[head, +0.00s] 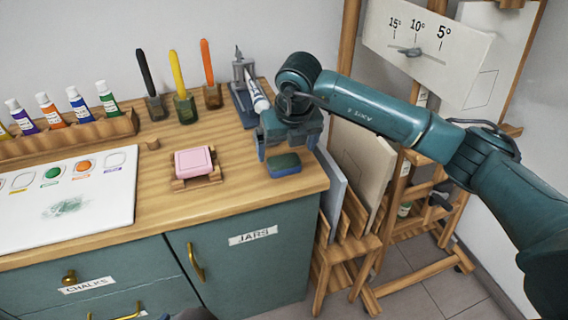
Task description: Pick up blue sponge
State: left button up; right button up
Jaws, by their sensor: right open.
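The blue sponge (284,169) lies on the wooden cabinet top near its right front corner. It has a dark green upper face and blue sides. My right gripper (287,150) is just above and behind it, pointing down, with its fingers spread apart and nothing between them. From this angle I cannot tell whether the fingers touch the sponge.
A pink block (195,161) on a wooden rack (178,185) sits left of the sponge. A metal stand (243,85) holding a tube is close behind my gripper. A white palette board (110,205) lies at left. Canvases stand in a rack (345,245) beyond the right edge.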

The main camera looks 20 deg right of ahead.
aim_at(284, 161)
jog(key=x, duration=0.5)
jog(key=shift+p, duration=0.35)
jog(key=shift+c, duration=0.4)
jog(key=c, duration=1)
notch_tip(284, 161, up, 10)
jog(key=shift+b, duration=0.45)
